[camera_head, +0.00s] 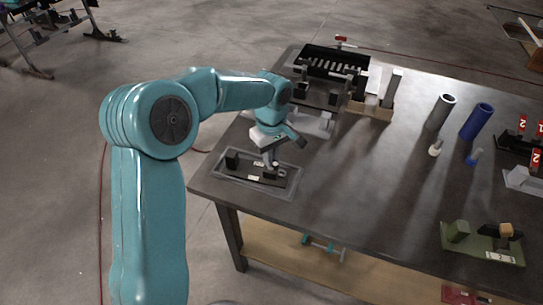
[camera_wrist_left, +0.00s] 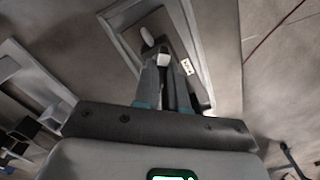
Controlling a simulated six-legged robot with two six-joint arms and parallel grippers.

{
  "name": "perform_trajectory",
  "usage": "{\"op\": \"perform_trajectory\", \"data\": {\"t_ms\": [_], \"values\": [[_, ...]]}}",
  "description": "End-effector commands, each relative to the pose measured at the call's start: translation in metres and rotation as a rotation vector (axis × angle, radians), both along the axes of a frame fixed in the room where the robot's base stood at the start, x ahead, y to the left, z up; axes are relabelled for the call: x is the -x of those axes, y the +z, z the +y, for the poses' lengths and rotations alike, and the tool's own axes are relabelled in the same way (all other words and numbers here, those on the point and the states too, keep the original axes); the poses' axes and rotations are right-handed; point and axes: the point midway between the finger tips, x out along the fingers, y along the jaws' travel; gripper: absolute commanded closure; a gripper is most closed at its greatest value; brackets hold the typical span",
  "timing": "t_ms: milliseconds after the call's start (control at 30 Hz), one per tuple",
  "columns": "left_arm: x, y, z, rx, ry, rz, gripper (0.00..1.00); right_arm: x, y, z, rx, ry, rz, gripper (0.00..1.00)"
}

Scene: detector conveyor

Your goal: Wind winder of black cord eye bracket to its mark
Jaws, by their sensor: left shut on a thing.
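The black cord eye bracket (camera_head: 240,166) sits in a grey-rimmed tray at the near left corner of the table. Its dark base also shows in the left wrist view (camera_wrist_left: 128,38), with a small white label (camera_wrist_left: 187,66) on it. My left gripper (camera_head: 270,161) points down onto the bracket's right part. In the left wrist view its fingers (camera_wrist_left: 163,62) are close together around a small pale piece, which looks like the winder; the fingers hide most of it. I cannot make out the mark. My right gripper is in neither view.
A black rack (camera_head: 333,62) stands at the back of the table. A grey tube (camera_head: 440,112) and a blue tube (camera_head: 477,122) stand to the right. A green bracket base (camera_head: 480,243) lies at the near right. The table's middle is clear.

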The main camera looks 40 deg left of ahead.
Motion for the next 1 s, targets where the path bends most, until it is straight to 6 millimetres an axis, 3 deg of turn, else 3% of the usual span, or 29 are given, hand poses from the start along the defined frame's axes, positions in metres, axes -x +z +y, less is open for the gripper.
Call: {"op": "perform_trajectory", "data": {"t_ms": [367,400,467,500,833,1000], "values": [[0.000,0.001,0.000,-0.001,0.005,-0.001,1.00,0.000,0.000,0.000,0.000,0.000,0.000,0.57],[0.000,0.001,0.000,-0.001,0.005,-0.001,0.86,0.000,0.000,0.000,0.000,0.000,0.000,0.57],[0.000,0.001,0.000,-0.001,0.005,-0.001,0.66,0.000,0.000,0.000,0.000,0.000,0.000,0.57],[0.000,0.000,0.000,-0.001,0.004,-0.001,0.63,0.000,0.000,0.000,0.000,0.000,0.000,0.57],[0.000,0.004,0.000,0.000,0.004,-0.002,0.63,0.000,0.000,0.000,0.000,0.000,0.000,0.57],[-0.001,0.033,0.000,-0.001,0.004,-0.007,0.63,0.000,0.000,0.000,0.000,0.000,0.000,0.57]]}}
